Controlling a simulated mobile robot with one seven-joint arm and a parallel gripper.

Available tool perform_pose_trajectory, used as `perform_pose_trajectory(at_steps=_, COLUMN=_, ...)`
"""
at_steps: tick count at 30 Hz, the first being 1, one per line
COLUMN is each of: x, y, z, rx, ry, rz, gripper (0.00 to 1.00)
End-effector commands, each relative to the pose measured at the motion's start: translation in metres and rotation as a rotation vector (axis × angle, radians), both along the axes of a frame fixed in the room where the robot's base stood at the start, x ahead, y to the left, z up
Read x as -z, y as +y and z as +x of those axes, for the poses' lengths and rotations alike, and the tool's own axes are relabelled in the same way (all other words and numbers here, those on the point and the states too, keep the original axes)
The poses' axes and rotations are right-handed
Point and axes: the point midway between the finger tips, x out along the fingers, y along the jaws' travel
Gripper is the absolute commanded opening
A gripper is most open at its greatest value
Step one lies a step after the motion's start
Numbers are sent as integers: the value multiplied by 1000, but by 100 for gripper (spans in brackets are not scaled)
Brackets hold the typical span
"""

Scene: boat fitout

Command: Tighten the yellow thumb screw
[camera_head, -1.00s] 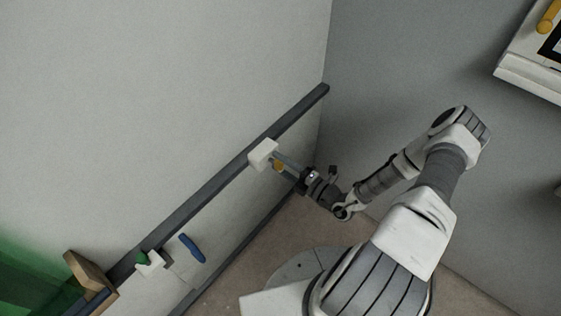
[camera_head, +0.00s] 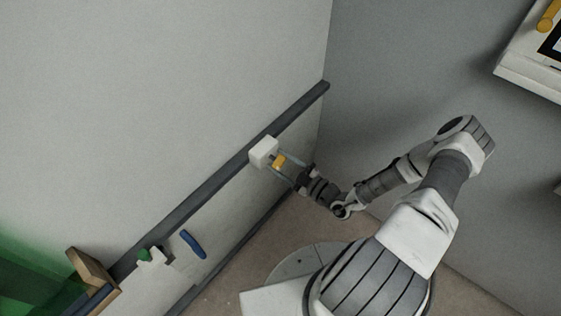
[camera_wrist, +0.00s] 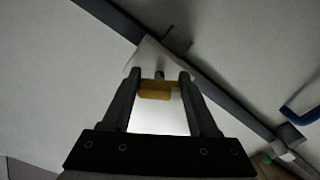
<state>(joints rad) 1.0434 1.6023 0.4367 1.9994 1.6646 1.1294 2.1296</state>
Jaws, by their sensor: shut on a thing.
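The yellow thumb screw (camera_head: 279,161) sits at the front of a white block (camera_head: 263,151) on the dark wall rail in the head view. In the wrist view the thumb screw (camera_wrist: 156,90) shows as a yellow bar between the two fingers, with the white block (camera_wrist: 148,58) behind it. My gripper (camera_wrist: 160,75) is shut on the thumb screw, one finger on each side of it. The shaft of the screw is hidden.
The dark rail (camera_head: 215,184) runs diagonally along the pale wall. Further down are a green knob (camera_head: 143,254), a blue handle (camera_head: 193,244) and a wooden piece (camera_head: 92,270). A white unit (camera_head: 528,76) hangs at the top right. The wall above the rail is bare.

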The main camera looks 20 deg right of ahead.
Motion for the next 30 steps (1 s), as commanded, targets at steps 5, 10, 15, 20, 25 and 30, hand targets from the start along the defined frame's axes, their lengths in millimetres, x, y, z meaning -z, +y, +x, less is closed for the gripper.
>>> perform_pose_trajectory(at_steps=5, x=1, y=2, z=-2, rx=-3, ry=89, rz=117, gripper=4)
perform_pose_trajectory(at_steps=10, x=2, y=2, z=-3, rx=-2, ry=154, rz=207, gripper=4)
perform_pose_trajectory(at_steps=15, x=2, y=2, z=-3, rx=-2, ry=199, rz=270, gripper=4)
perform_pose_trajectory(at_steps=20, x=2, y=2, z=-3, rx=-2, ry=223, rz=303, gripper=4)
perform_pose_trajectory(at_steps=25, x=1, y=2, z=-3, rx=-2, ry=233, rz=317, gripper=4)
perform_pose_trajectory(at_steps=30, x=1, y=2, z=-3, rx=-2, ry=234, rz=318, gripper=4)
